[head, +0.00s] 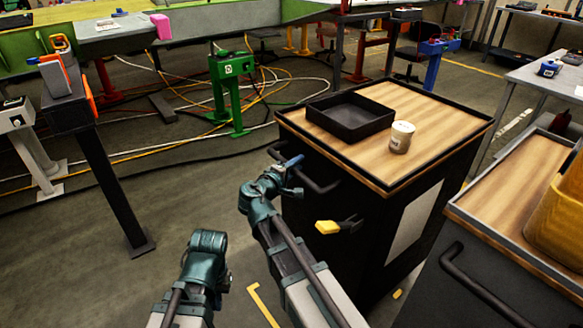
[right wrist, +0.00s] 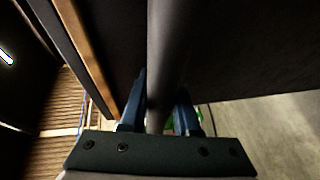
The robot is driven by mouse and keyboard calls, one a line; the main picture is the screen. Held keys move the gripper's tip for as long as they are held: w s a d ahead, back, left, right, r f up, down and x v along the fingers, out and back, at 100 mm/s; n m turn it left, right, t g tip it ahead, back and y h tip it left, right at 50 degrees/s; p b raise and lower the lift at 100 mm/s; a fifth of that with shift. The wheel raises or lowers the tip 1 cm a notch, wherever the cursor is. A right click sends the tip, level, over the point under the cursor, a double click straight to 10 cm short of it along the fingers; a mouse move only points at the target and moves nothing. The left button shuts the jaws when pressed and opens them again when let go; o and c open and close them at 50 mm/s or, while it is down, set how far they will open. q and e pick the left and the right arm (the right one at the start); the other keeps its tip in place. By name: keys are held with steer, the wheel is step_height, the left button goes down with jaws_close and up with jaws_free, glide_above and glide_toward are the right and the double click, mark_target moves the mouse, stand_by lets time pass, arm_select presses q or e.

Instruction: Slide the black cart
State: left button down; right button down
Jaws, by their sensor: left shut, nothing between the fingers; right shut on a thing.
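The black cart (head: 335,240) has a wooden top and stands right of centre in the head view. A dark bar handle (head: 318,184) runs along its near side, just under the top. My right gripper (head: 291,162) is shut on this handle. In the right wrist view the handle (right wrist: 165,60) passes between the blue fingers of my right gripper (right wrist: 160,112). My left gripper (head: 222,284) is low in the head view, left of the cart and apart from it; its fingers are hard to make out.
A second cart (head: 500,225) with a yellow container is close at the right. A green stand (head: 230,95) and floor cables are behind.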

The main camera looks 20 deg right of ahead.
steer(key=w+d, duration=0.3)
steer(key=d, duration=0.7)
steer(key=w+d, duration=0.4)
steer(key=d, duration=0.6)
steer(key=w+d, duration=0.4)
steer(key=d, duration=0.6)
steer(key=shift+d, duration=0.1)
steer(key=c, duration=0.7)
jaws_free()
steer(key=shift+d, duration=0.1)
steer(key=shift+o, duration=0.2)
steer(key=p+v, duration=0.2)
steer(key=v, duration=1.2)
